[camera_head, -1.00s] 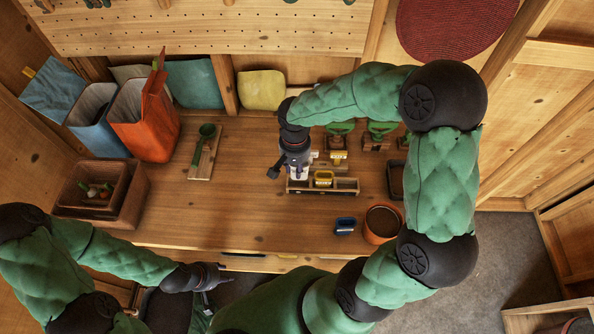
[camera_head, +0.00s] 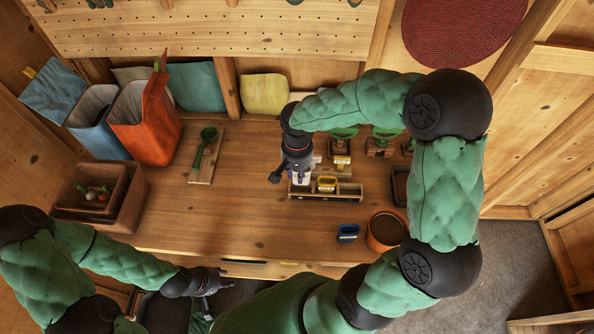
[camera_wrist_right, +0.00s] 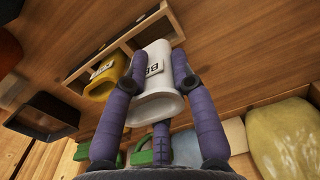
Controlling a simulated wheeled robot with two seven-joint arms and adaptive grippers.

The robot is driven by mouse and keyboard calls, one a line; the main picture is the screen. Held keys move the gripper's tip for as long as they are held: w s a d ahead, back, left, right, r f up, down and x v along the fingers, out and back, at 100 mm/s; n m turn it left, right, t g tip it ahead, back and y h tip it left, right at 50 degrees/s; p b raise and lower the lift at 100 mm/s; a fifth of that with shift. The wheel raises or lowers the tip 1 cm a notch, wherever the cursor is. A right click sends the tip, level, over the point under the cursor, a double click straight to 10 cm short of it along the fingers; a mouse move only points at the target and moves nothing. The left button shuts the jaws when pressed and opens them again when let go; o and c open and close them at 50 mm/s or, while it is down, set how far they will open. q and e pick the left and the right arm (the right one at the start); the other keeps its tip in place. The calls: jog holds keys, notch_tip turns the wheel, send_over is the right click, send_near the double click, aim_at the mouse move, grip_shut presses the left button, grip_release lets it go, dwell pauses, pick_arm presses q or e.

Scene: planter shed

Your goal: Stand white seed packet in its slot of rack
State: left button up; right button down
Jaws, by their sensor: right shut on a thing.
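The white seed packet (camera_head: 299,178) is in my right gripper (camera_head: 298,172), at the left end of the wooden rack (camera_head: 345,194). In the right wrist view the white packet (camera_wrist_right: 155,85) is between the purple fingers of the right gripper (camera_wrist_right: 155,90), its far end at the rack (camera_wrist_right: 125,40). I cannot tell whether that end is inside the slot or just above it. A yellow packet (camera_head: 326,184) stands in the rack beside it. My left gripper (camera_head: 212,282) is empty and looks open at the bench's front edge.
A blue packet (camera_head: 347,233) and a round pot (camera_head: 386,230) are near the front right. A dark tray (camera_head: 400,186) is right of the rack. Green-handled tools (camera_head: 382,142) stand behind it. The bench left of the rack is clear up to a green scoop (camera_head: 203,155).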

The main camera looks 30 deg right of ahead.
jog(key=shift+f+b, duration=1.75)
jog(key=shift+f, duration=0.55)
jog(key=c, duration=0.9)
grip_release()
jog(key=shift+c, duration=0.2)
jog(key=shift+r, duration=0.15)
notch_tip(320, 180, up, 12)
